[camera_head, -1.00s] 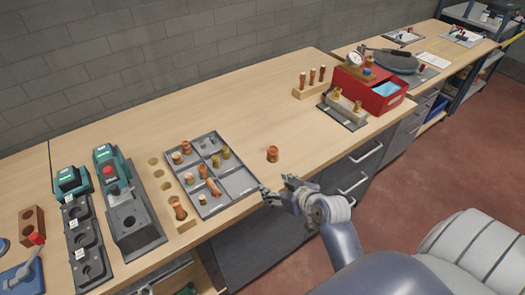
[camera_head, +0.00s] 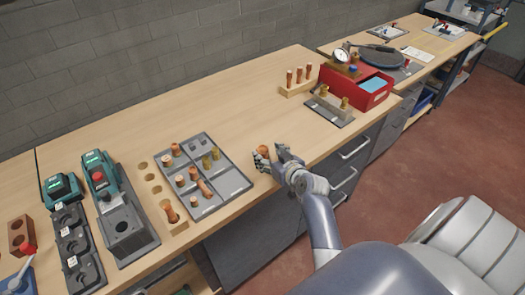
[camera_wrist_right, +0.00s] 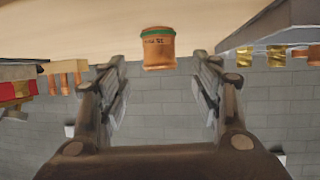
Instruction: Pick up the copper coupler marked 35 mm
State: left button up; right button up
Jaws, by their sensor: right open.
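A copper coupler (camera_head: 263,150) stands alone on the bench, right of the grey tray. In the right wrist view, the coupler (camera_wrist_right: 158,48) has a green band and a small dark marking that is too small to read surely. My right gripper (camera_head: 269,158) is open and low at the bench, its fingers close around the coupler's near side. In the wrist view the coupler appears between the two spread fingers, with a gap on each side. Contact is not visible. My left gripper is not in view.
The grey divided tray (camera_head: 232,180) with several copper and brass fittings lies left of my gripper. A wooden block (camera_head: 152,177) with holes stands beside it. A red box (camera_head: 357,98) and a plate with brass pieces (camera_head: 333,113) stand further right. The bench behind the coupler is clear.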

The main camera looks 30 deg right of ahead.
aim_at(266, 153)
jog(key=shift+f+p+x, duration=0.1)
jog(key=shift+p+x, duration=0.2)
jog(key=shift+x, duration=0.95)
jog(key=shift+f+p+x, duration=0.15)
jog(key=shift+p+x, duration=0.1)
jog(key=shift+x, duration=1)
jog(key=shift+s, duration=0.15)
jog(key=shift+c, duration=0.4)
jog(key=c, duration=1.1)
